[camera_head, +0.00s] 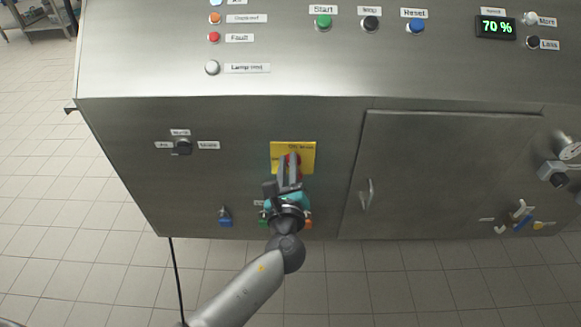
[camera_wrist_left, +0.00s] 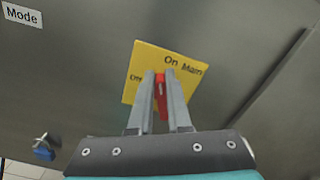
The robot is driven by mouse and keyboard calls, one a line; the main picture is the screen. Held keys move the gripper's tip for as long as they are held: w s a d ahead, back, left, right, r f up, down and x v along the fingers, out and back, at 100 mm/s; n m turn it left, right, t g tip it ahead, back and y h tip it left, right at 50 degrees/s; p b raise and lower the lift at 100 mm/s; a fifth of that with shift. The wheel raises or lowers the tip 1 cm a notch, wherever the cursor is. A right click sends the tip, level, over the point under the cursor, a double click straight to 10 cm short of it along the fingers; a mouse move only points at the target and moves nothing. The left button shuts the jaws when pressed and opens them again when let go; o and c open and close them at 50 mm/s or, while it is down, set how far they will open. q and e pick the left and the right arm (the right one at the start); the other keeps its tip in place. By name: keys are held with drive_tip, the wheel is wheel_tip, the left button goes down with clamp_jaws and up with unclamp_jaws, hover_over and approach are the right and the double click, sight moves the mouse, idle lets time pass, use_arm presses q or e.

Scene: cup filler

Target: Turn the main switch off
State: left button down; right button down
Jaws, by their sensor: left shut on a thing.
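The main switch is a red handle (camera_head: 293,158) on a yellow plate (camera_head: 306,148) low on the steel cabinet front. In the left wrist view the red handle (camera_wrist_left: 162,100) sits between my fingers, on the yellow plate (camera_wrist_left: 150,58) marked "On", "Main" and, partly hidden, "Off". The handle's upper end points toward "On". My left gripper (camera_head: 290,168) is shut on the handle; its fingers (camera_wrist_left: 161,85) lie along both sides of it. My fingers hide part of the handle and plate. My right gripper is in neither view.
A mode selector (camera_head: 183,147) is at the left of the cabinet. A door with a handle (camera_head: 366,193) is to the right. Push buttons, such as green Start (camera_head: 323,22), line the panel above.

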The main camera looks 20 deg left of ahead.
use_arm(q)
drive_tip(key=n, duration=0.1)
drive_tip(key=n+b, duration=0.1)
drive_tip(key=n, duration=0.1)
drive_tip(key=shift+s+a+f+b, duration=0.1)
drive_tip(key=shift+a+f+b, duration=0.15)
drive_tip(key=shift+f+b, duration=0.1)
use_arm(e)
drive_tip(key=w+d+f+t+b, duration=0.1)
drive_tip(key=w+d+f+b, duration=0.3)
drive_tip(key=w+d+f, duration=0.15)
use_arm(q)
drive_tip(key=shift+s+a+f+n+b, duration=0.15)
drive_tip(key=shift+f+n+b, duration=0.25)
drive_tip(key=shift+n, duration=1.35)
drive_tip(key=shift+w+a+f+n+b, duration=0.15)
drive_tip(key=shift+n+b, duration=0.45)
drive_tip(key=shift+n, duration=1.1)
drive_tip(key=shift+s+a+f+n+b, duration=0.15)
drive_tip(key=shift+f+n+b, duration=0.25)
drive_tip(key=shift+n, duration=1.35)
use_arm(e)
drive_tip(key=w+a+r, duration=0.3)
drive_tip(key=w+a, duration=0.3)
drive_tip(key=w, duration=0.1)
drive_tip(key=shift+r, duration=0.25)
use_arm(q)
drive_tip(key=shift+r, duration=0.1)
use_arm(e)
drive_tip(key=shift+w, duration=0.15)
